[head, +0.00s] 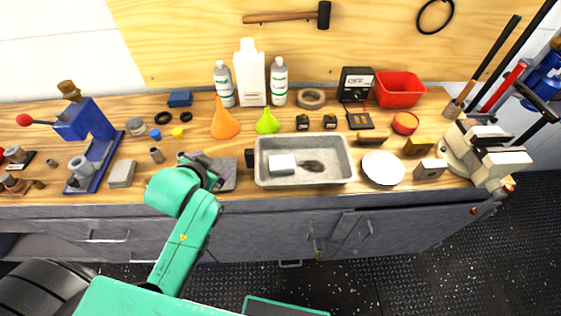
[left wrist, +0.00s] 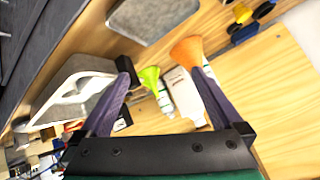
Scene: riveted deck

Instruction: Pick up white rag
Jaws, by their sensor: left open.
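A round white flat thing (head: 383,167), which looks like the white rag, lies on the wooden bench right of the grey metal tray (head: 262,179). My left gripper (head: 204,160) is left of the tray, over a grey slab (head: 224,178), well apart from the white thing. In the left wrist view the gripper (left wrist: 160,76) is open, with nothing between its purple-grey fingers. The tray shows there at the left (left wrist: 45,112); I cannot make out the rag in that view. My right gripper is not in view.
Behind stand an orange funnel (head: 224,122), a green funnel (head: 267,123) and white bottles (head: 249,75). A red bin (head: 399,89) is behind the white thing; a vise (head: 485,155) stands to its right.

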